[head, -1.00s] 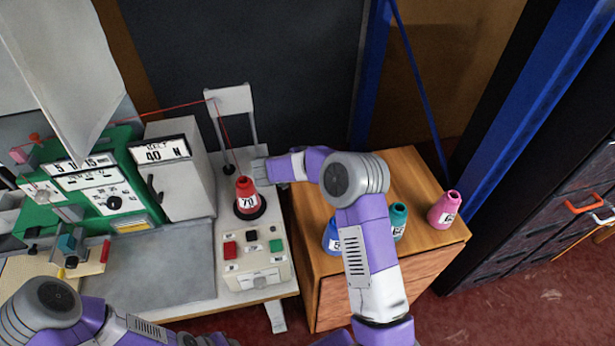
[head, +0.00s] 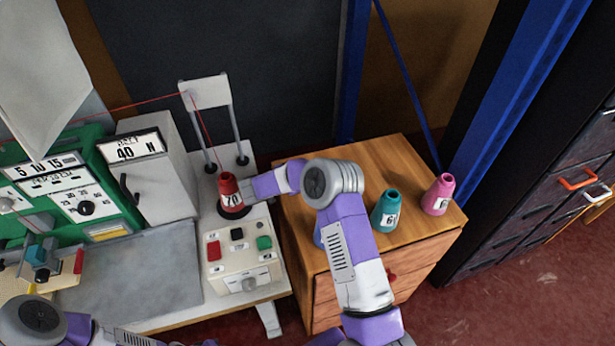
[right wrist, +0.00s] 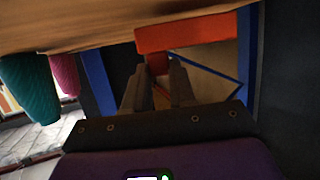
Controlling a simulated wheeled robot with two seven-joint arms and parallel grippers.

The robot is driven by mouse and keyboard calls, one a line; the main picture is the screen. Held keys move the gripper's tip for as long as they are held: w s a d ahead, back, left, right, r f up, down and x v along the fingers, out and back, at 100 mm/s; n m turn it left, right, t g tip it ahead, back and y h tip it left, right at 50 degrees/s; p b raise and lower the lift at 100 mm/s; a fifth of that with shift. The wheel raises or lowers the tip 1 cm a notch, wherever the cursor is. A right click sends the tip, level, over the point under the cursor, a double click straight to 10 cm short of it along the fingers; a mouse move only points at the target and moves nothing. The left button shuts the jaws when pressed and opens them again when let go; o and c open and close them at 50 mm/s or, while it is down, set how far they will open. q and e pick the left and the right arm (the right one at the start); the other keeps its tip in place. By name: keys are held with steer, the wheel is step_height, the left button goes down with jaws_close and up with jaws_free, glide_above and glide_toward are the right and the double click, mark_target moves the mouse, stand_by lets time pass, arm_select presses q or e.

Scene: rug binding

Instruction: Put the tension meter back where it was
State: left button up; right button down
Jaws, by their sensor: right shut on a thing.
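In the right wrist view my right gripper (right wrist: 158,82) is shut on a red-orange thing, which I take to be the tension meter (right wrist: 185,34). It shows a flat bar with a short narrower part between the fingertips. In the head view the right forearm reaches left to beside the red cone, and the held thing is hidden there. The red cone marked 70 (head: 230,196) stands upright on the pale winder unit (head: 243,280). My left arm enters at the lower left of the head view; its gripper is out of view.
The wooden cabinet (head: 428,245) bears a teal cone (head: 386,212), a pink cone (head: 438,196) and a mostly hidden blue cone (head: 317,236). A green machine (head: 75,205) and a grey box marked 40 N (head: 155,185) stand left. A red thread runs over the white frame (head: 206,92).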

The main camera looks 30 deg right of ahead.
steer(key=shift+f, duration=0.6)
steer(key=shift+f, duration=0.1)
steer(key=c, duration=0.9)
jaws_free()
steer(key=shift+c, duration=0.2)
steer(key=shift+a+r, duration=0.2)
steer(key=shift+a, duration=0.05)
steer(key=p+v, duration=0.2)
steer(key=v, duration=0.9)
steer(key=shift+a, duration=0.25)
